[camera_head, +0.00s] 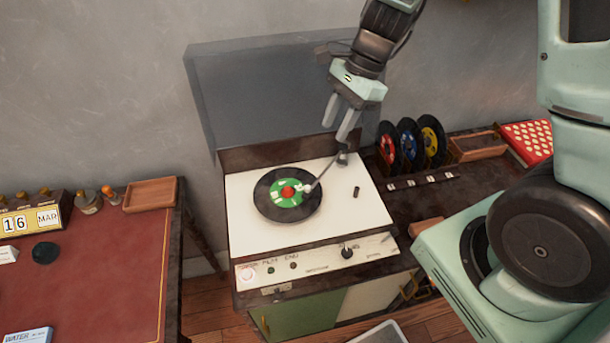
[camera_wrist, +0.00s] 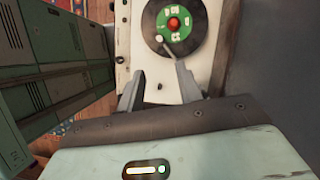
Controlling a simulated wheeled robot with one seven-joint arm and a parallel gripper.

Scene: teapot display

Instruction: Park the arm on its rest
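The record player's thin grey tonearm (camera_head: 326,171) runs from its pivot (camera_head: 343,158) at the back right of the white deck (camera_head: 245,222). My gripper (camera_head: 336,133) is above the back of the deck, near the pivot, fingers apart and empty. In the wrist view my gripper (camera_wrist: 160,69) is open, with the record (camera_wrist: 153,20) beyond it and the tonearm's head end between the finger directions. A small dark peg (camera_head: 356,191) stands right of the record; I cannot tell whether it is the rest.
A translucent raised lid (camera_head: 250,95) stands behind the deck. Upright coloured records (camera_head: 408,140) and a wooden tray (camera_head: 478,146) are to the right. A control panel (camera_head: 315,260) with knobs lines the deck's front. A red-topped desk (camera_head: 110,270) is at left.

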